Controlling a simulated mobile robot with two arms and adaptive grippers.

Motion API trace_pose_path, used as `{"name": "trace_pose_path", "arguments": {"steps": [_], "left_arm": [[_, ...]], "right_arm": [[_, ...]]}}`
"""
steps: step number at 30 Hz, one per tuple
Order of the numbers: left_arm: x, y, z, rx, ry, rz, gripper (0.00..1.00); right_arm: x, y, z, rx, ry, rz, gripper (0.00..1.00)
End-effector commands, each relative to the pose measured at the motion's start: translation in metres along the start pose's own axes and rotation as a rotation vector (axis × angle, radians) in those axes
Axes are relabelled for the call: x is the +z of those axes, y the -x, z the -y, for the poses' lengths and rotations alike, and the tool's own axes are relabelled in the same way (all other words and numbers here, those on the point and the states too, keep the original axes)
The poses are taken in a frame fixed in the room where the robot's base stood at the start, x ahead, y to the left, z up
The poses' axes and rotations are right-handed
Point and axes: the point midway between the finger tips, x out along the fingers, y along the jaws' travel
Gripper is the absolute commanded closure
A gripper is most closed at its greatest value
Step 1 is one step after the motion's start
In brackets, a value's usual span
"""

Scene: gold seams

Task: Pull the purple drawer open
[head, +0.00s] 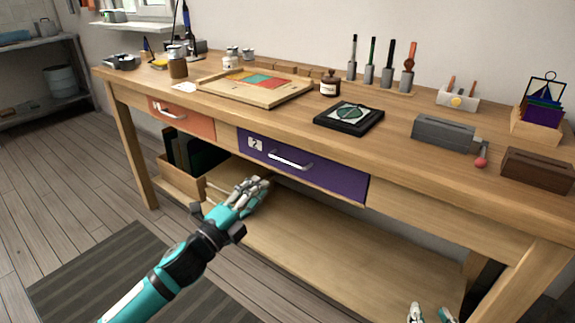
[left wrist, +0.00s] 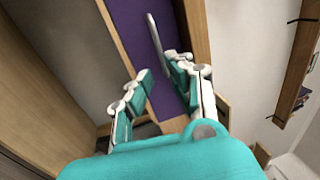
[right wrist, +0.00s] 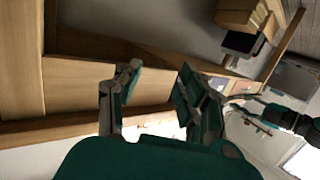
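The purple drawer (head: 305,172) is in the front of the workbench, flush with it as far as I can see. It has a silver bar handle (head: 290,160) and a white label with a 2. My left gripper (head: 262,186) is in front of and a little below the drawer's left part, apart from the handle. In the left wrist view its fingers (left wrist: 158,85) are open, with the purple drawer front (left wrist: 140,45) and the handle (left wrist: 155,32) beyond the fingertips. My right gripper (head: 430,312) shows only its fingertips at the bottom edge; in the right wrist view (right wrist: 160,75) it is open and empty.
An orange drawer (head: 180,118) is further left. The bench top holds a wooden tray (head: 250,94), a dark framed tile (head: 349,117), a grey box (head: 444,133) and upright tools. A lower shelf (head: 320,245) with a wooden crate (head: 180,182) lies beneath. The floor in front is free.

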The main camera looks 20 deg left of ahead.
Motion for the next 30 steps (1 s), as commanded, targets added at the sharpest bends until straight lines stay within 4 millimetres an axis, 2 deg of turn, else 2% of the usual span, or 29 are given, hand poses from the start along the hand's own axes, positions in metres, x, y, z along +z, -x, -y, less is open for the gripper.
{"name": "trace_pose_path", "arguments": {"steps": [1,9,15,21,29,30], "left_arm": [[0.000,-0.012,0.001,-0.005,0.000,-0.001,0.81],[0.000,-0.070,-0.001,-0.002,0.002,0.001,0.81],[0.000,-0.100,-0.001,0.000,0.002,0.001,0.81],[0.000,-0.113,-0.001,0.001,0.003,0.000,0.81],[0.000,-0.114,-0.001,0.002,0.003,0.000,0.81],[0.000,-0.113,-0.001,0.002,0.003,0.000,0.85]], "right_arm": [[-0.003,-0.001,0.001,-0.002,-0.001,-0.022,0.60],[-0.028,-0.002,0.004,-0.010,-0.003,-0.166,0.60],[-0.046,0.000,0.007,-0.016,-0.005,-0.266,0.60],[-0.054,0.002,0.008,-0.018,-0.006,-0.312,0.60],[-0.056,0.002,0.008,-0.018,-0.006,-0.317,0.60],[-0.056,0.002,0.008,-0.018,-0.006,-0.316,0.60]]}}
